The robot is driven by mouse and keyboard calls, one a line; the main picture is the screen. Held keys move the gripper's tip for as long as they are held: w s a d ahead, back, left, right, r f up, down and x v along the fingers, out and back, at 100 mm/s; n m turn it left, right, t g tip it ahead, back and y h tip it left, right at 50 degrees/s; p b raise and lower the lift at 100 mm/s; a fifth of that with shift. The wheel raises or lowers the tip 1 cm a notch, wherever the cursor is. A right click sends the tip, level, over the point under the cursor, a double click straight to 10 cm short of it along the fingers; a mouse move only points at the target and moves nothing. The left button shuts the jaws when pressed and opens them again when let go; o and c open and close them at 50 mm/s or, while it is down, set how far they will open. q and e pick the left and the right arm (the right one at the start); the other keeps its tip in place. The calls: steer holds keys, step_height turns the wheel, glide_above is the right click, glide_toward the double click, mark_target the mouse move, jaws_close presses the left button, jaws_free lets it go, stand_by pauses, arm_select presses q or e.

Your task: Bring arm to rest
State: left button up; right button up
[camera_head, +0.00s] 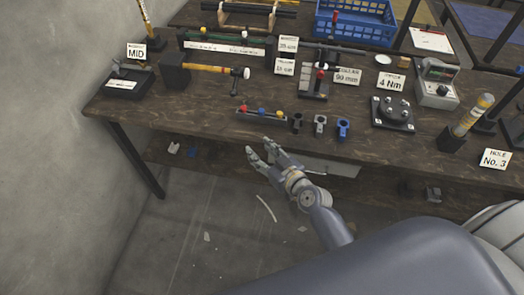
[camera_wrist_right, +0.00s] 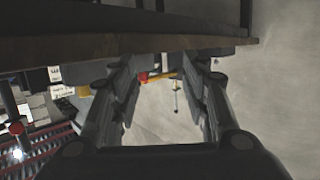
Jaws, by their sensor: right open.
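My right gripper (camera_head: 258,155) is in front of the workbench's front edge, in the lower middle of the head view. Its grey arm (camera_head: 318,208) comes up from the bottom right. The two fingers are spread apart with nothing between them. In the right wrist view the open gripper (camera_wrist_right: 162,75) shows both fingers from behind, apart and empty. The bench edge (camera_wrist_right: 120,45) crosses the top of that view, close to the fingers. My left gripper is not in view.
The wooden workbench (camera_head: 215,120) carries a blue crate (camera_head: 355,22), a hammer (camera_head: 210,69), several small clamps, a grey gauge box (camera_head: 436,84) and label cards. A lower shelf (camera_head: 385,180) holds small parts. Concrete wall stands left; floor below the gripper has scraps.

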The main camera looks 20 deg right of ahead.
steer(key=s+f+g+h, duration=0.1)
steer(key=s+f+g, duration=0.1)
steer(key=s+f, duration=0.5)
steer(key=s+f+g, duration=0.2)
steer(key=s+f, duration=0.1)
steer(key=f, duration=0.8)
steer(key=s+f+g+h, duration=0.1)
steer(key=s+f+g, duration=0.1)
steer(key=s+f, duration=0.5)
steer(key=s+d+f+g, duration=0.2)
steer(key=s+f, duration=0.3)
steer(key=s, duration=0.4)
steer(key=s+d+f+g+h, duration=0.1)
steer(key=s+d+f+g, duration=0.1)
steer(key=s+f, duration=0.4)
steer(key=s+d+f+g, duration=0.2)
steer(key=s+f, duration=0.4)
steer(key=s, duration=0.7)
steer(key=shift+s+d+f+m+g+h, duration=0.2)
steer(key=shift+d+m+g+h, duration=0.15)
steer(key=shift+g, duration=0.25)
